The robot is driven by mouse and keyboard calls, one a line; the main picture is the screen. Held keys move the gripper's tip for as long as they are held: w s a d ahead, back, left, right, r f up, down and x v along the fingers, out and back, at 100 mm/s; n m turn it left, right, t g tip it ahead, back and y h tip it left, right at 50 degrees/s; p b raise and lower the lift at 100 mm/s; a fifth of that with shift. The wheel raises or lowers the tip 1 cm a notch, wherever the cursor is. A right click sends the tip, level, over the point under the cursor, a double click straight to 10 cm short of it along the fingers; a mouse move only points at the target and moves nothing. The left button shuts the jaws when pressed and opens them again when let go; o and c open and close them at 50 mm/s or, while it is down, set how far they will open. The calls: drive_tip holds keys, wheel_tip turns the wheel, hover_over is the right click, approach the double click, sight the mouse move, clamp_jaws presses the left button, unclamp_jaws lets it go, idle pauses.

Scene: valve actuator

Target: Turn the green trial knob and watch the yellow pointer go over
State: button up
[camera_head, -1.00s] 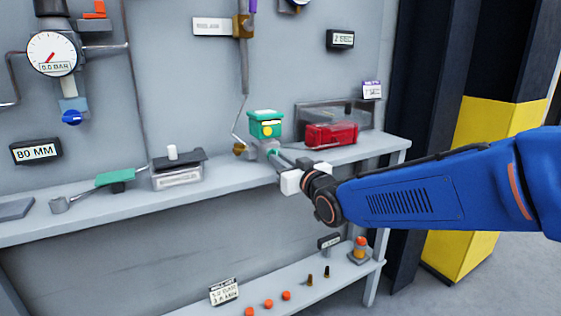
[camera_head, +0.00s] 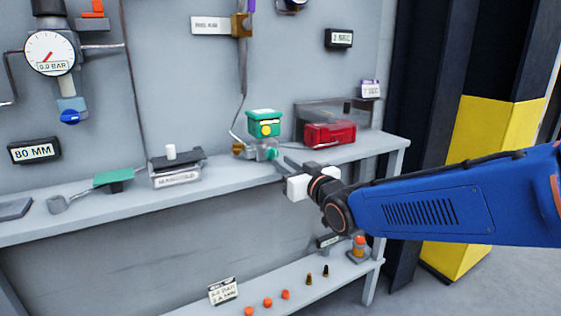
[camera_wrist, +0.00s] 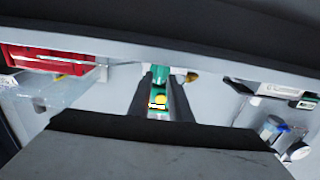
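The green actuator box (camera_head: 264,117) stands on a small metal valve on the shelf, with the yellow pointer (camera_head: 266,130) on its front face. The green trial knob (camera_head: 271,154) sticks out below the box, on the valve's right side. My gripper (camera_head: 284,162) is just right of the knob, with a small gap. In the wrist view its two dark fingers (camera_wrist: 161,78) stand apart and empty. The knob (camera_wrist: 161,76) shows at their tips, and the yellow pointer (camera_wrist: 160,99) shows between them. The pointer's exact angle is too small to read.
A red box (camera_head: 330,133) sits on the shelf right of the valve. A grey block labelled manifold (camera_head: 177,173) and a green-handled lever (camera_head: 113,178) lie to the left. The lower shelf (camera_head: 328,282) holds small orange caps. The shelf edge runs under my gripper.

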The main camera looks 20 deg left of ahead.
drive_tip(key=v, duration=1.4)
drive_tip(key=d+f+m+h, duration=0.3)
drive_tip(key=d+f+h, duration=0.2)
drive_tip(key=d, duration=0.8)
drive_tip(key=d+f+m+h, duration=0.2)
drive_tip(key=d+f+h, duration=0.2)
drive_tip(key=d, duration=0.8)
drive_tip(key=s+d+f+m+g+h, duration=0.2)
drive_tip(key=s+d+f+g, duration=0.1)
drive_tip(key=s+d, duration=0.5)
drive_tip(key=s+d+f+m+g+h, duration=0.2)
drive_tip(key=s+d+f, duration=0.4)
drive_tip(key=s+d, duration=0.3)
drive_tip(key=shift+s+f+m+g+h, duration=0.25)
drive_tip(key=shift+s+m+g+h, duration=0.2)
drive_tip(key=shift+s+g, duration=0.4)
